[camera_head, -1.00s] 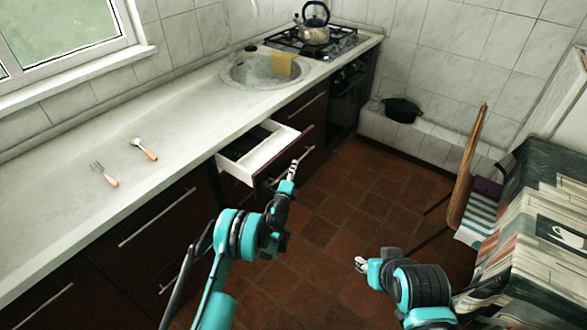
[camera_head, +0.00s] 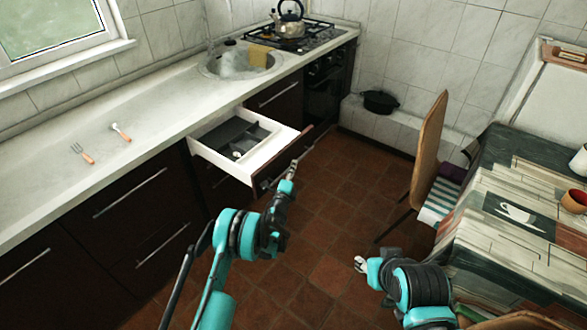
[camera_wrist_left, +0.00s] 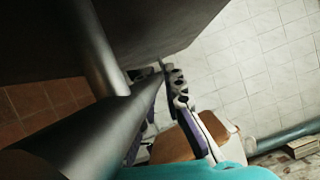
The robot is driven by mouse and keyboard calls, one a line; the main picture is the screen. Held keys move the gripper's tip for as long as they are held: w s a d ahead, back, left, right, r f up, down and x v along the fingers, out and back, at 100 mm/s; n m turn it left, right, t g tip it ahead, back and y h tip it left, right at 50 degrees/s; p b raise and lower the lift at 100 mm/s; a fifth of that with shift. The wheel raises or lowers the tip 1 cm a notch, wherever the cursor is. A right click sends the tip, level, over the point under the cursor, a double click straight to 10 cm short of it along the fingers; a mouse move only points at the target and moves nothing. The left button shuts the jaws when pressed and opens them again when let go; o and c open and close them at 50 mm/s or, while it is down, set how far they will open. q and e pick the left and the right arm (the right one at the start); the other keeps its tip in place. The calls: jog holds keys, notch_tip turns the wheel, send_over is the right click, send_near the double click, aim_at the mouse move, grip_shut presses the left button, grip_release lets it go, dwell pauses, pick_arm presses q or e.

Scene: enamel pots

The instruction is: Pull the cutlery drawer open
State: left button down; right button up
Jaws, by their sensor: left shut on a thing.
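The cutlery drawer (camera_head: 205,153) stands well out from the counter in the head view, with white walls and a dark front. A grey divided insert (camera_head: 238,136) shows inside it. Its bar handle (camera_head: 310,146) runs along the front. My left gripper (camera_head: 293,168) is at the drawer front, shut on the handle. In the left wrist view the left gripper's fingers (camera_wrist_left: 176,88) meet a dark bar, seen very close. My right gripper (camera_head: 361,264) hangs low over the floor, away from the drawer; its finger gap is too small to read.
A fork (camera_head: 83,153) and a spoon (camera_head: 121,132) lie on the worktop (camera_head: 60,185). A sink (camera_head: 240,64) and a stove with a kettle (camera_head: 290,22) are behind. A chair (camera_head: 428,150) and a table (camera_head: 500,160) stand at right. Tiled floor between is clear.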

pick_arm(q)
jog(key=c, duration=1.6)
grip_release()
jog(key=v, duration=0.7)
jog(key=shift+s, duration=0.2)
jog(key=shift+a+f, duration=0.1)
